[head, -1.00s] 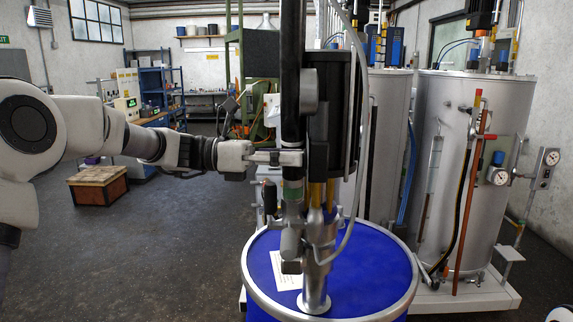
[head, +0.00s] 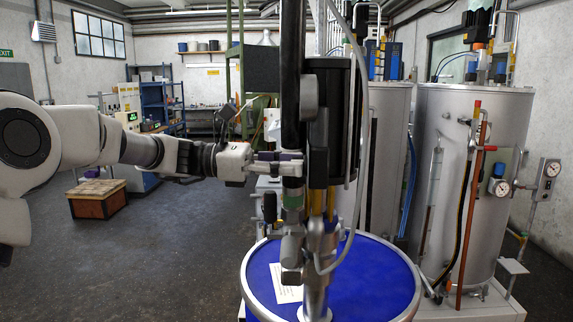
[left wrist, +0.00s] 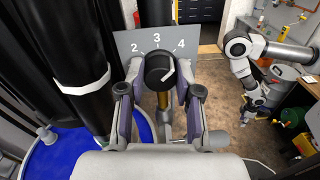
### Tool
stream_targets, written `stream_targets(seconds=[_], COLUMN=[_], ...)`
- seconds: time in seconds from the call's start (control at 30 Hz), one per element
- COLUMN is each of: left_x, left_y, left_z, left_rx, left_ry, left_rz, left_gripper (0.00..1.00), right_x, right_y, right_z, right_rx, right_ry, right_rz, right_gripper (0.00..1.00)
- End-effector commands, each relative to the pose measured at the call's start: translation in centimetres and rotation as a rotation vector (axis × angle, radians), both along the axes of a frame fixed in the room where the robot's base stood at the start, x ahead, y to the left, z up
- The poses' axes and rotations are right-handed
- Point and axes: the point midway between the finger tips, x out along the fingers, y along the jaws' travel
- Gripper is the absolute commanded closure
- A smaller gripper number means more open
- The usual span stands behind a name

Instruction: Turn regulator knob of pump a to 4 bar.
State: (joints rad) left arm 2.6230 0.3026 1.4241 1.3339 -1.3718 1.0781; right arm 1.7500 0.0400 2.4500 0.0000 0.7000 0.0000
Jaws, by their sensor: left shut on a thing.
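The black round regulator knob (left wrist: 158,70) shows in the left wrist view, between the two purple-padded fingers of my left gripper (left wrist: 157,84). The gripper is shut on it. A white pointer line on the knob slants up to the right, toward the 4 side. Behind the knob is a grey scale plate (left wrist: 127,42) with the numbers 2, 3 and 4. In the head view my left gripper (head: 278,166) reaches from the left to the pump column (head: 291,100). The knob is hidden there. My right gripper (left wrist: 248,113) is small in the left wrist view; its jaws are unclear.
The pump stands on a blue drum (head: 360,275) with a pale label. Two steel tanks (head: 455,190) with hoses and gauges stand on the right. A grey hose hangs in front of the pump. The floor on the left is open, with a wooden crate (head: 97,197) on it.

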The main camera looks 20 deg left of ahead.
Motion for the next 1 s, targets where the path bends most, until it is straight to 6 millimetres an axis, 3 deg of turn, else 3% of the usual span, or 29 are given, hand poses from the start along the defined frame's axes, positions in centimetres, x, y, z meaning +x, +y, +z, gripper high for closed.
stream_targets(seconds=[0.03,0.07,0.1,0.47,0.57,0.8,1.0], left_x=[0.0,0.0,0.0,-0.1,-0.5,-1.9,-2.7], left_y=[-0.1,-0.2,-0.1,0.5,2.1,8.0,11.0], left_z=[-0.5,-0.5,-0.4,-0.1,0.0,0.1,0.1], left_rx=[0.007,0.007,0.006,0.001,-0.001,0.000,0.003], left_ry=[0.008,0.007,0.007,0.002,0.002,0.002,0.005], left_rz=[-0.004,-0.004,-0.004,-0.001,0.000,0.000,-0.002], left_gripper=[0.56,0.45,0.41,0.41,0.41,0.41,0.41], right_x=[0.0,0.0,0.0,0.0,0.0,0.0,0.0], right_y=[0.0,0.0,0.0,0.0,0.0,0.0,0.0], right_z=[-0.1,-0.1,-0.1,0.0,0.0,0.0,0.0], right_rx=[0.000,0.000,0.000,0.000,0.000,0.000,0.000], right_ry=[0.000,0.000,0.000,0.000,0.000,0.000,0.000], right_rz=[0.000,0.000,0.000,0.000,0.000,0.000,0.000], right_gripper=[0.60,0.60,0.60,0.60,0.60,0.60,0.60])
